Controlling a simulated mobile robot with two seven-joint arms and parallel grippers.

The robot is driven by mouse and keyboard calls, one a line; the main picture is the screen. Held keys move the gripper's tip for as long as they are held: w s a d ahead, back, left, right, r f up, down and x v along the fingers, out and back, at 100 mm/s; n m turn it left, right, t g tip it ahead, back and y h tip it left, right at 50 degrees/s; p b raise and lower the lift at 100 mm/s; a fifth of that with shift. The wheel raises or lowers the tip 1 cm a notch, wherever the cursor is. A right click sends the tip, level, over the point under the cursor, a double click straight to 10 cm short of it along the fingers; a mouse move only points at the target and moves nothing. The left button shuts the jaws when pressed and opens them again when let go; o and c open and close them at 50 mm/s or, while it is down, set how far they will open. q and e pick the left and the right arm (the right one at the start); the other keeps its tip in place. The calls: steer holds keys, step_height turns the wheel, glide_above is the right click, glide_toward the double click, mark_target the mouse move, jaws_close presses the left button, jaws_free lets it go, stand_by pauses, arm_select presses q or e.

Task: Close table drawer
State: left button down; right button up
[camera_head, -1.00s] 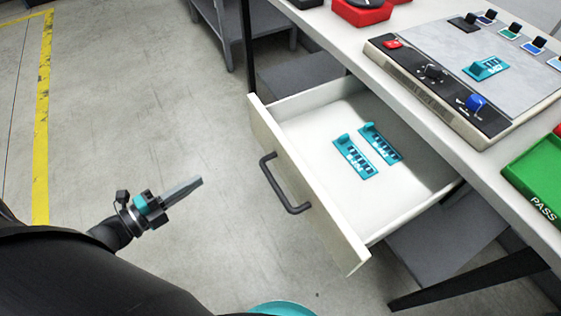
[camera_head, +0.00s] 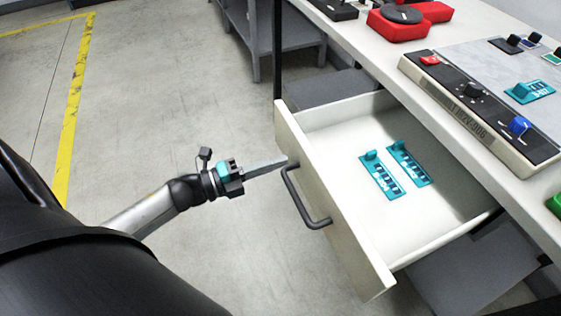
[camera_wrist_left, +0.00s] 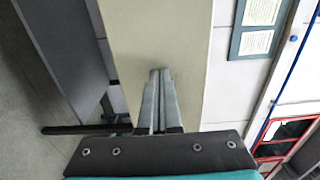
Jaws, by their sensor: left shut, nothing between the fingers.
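The white table drawer (camera_head: 337,207) is pulled out from under the table (camera_head: 385,52). It has a dark bar handle (camera_head: 303,200) on its front, and two teal pieces (camera_head: 379,176) (camera_head: 409,164) lie inside it. My left gripper (camera_head: 285,160) is shut and empty, with its fingertips at the drawer front near the upper end of the handle. I cannot tell whether the tips touch it. In the left wrist view the shut fingers (camera_wrist_left: 160,80) point at a pale panel (camera_wrist_left: 150,35), which seems to be the drawer front. My right gripper is not in view.
On the table stand a control panel (camera_head: 480,112) with knobs and a red device (camera_head: 397,24). A grey shelf unit (camera_head: 275,25) stands behind. The floor (camera_head: 190,90) left of the drawer is clear, with a yellow line (camera_head: 75,110).

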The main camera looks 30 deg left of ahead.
mark_target(377, 139)
arm_select(q)
steer(key=shift+w+d, duration=0.3)
steer(key=shift+w, duration=0.05)
steer(key=shift+w+d, duration=0.15)
steer(key=shift+w, duration=0.1)
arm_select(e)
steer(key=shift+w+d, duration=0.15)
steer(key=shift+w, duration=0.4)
